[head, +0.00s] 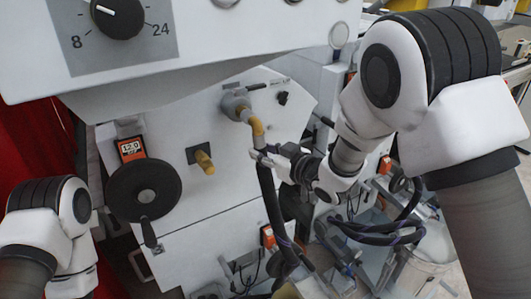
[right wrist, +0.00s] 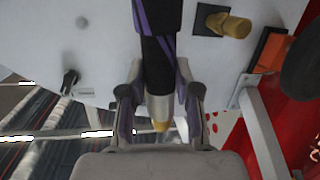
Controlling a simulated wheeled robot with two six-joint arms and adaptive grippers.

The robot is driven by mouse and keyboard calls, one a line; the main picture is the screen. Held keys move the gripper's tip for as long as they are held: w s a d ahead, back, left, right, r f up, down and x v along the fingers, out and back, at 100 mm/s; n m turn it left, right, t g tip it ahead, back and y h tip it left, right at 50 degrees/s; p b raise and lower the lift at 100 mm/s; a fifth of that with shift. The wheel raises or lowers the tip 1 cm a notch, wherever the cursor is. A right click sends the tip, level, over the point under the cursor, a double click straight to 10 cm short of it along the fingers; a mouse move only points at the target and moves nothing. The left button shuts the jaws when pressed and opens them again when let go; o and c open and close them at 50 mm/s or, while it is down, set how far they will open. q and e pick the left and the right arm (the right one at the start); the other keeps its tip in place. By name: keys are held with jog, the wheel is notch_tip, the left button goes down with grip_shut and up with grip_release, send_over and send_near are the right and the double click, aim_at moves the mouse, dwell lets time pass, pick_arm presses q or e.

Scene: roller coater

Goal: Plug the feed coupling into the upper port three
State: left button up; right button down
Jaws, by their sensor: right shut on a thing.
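The feed coupling, with a yellow-brass elbow (head: 257,129), sits at the upper end of a black hose (head: 272,205). My right gripper (head: 262,156) is shut on it just below the elbow. In the right wrist view, the fingers (right wrist: 159,105) flank the silver collar (right wrist: 160,108), and a yellow tip (right wrist: 160,126) shows beyond. The elbow points up at a round grey port (head: 234,103) on the white panel. They overlap in the head view; I cannot tell whether the coupling is seated. My left gripper is out of view.
A second brass fitting (head: 204,161) on a dark square plate sits left of the coupling. A black handwheel (head: 144,190) and an orange display (head: 131,149) are farther left. A control box with a dial (head: 118,16) overhangs the panel. Dark hoses (head: 380,232) loop at lower right.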

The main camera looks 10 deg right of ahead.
jog(key=c, duration=0.7)
grip_release()
jog(key=shift+c, duration=0.2)
jog(key=v, duration=1.2)
